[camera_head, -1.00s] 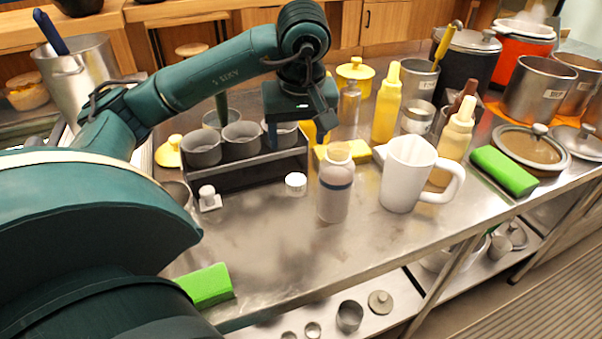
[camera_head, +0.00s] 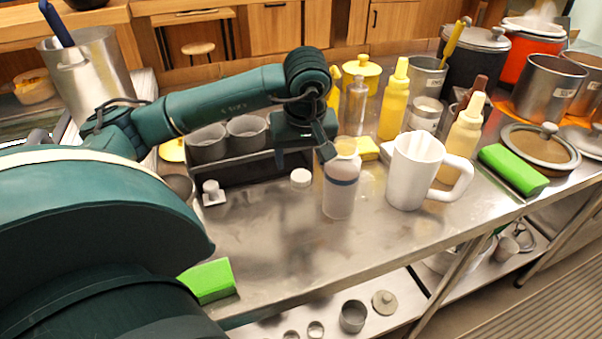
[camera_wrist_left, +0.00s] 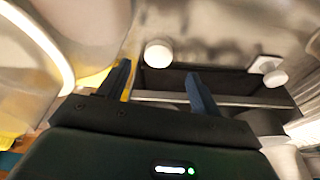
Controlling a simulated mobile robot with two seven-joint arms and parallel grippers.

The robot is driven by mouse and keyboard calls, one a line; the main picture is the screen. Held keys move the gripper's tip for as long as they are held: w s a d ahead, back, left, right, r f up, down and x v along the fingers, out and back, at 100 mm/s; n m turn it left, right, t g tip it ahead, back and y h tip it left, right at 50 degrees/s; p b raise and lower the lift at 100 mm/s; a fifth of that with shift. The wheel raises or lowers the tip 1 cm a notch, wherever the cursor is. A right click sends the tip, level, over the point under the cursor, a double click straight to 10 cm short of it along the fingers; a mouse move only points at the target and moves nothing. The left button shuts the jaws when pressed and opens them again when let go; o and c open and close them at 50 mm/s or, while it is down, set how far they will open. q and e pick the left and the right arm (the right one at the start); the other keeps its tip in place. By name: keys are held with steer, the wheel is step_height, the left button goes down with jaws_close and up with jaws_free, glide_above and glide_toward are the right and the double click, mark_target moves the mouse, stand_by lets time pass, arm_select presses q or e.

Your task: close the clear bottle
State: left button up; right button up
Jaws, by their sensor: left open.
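A clear bottle (camera_head: 340,190) with a dark blue band and pale contents stands upright near the middle of the counter. Its top looks uncapped. A small white round cap (camera_head: 300,178) lies on the counter to the bottle's left. My left gripper (camera_head: 302,152) is open above and behind the cap, with one finger close to the bottle's top; I cannot tell whether they touch. In the left wrist view, the cap (camera_wrist_left: 158,53) lies just beyond the gap between the open, empty fingers (camera_wrist_left: 160,76). My right gripper is not in view.
A dark rack with grey cups (camera_head: 246,136) stands behind the cap. A white pitcher (camera_head: 408,172) stands right of the bottle, with yellow squeeze bottles (camera_head: 394,103) behind. A small white piece (camera_head: 213,192) lies left.

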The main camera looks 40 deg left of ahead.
mark_target(301, 176)
arm_select(q)
steer(key=shift+f, duration=0.1)
steer(key=x, duration=0.5)
steer(key=shift+w, duration=0.1)
steer(key=c, duration=1)
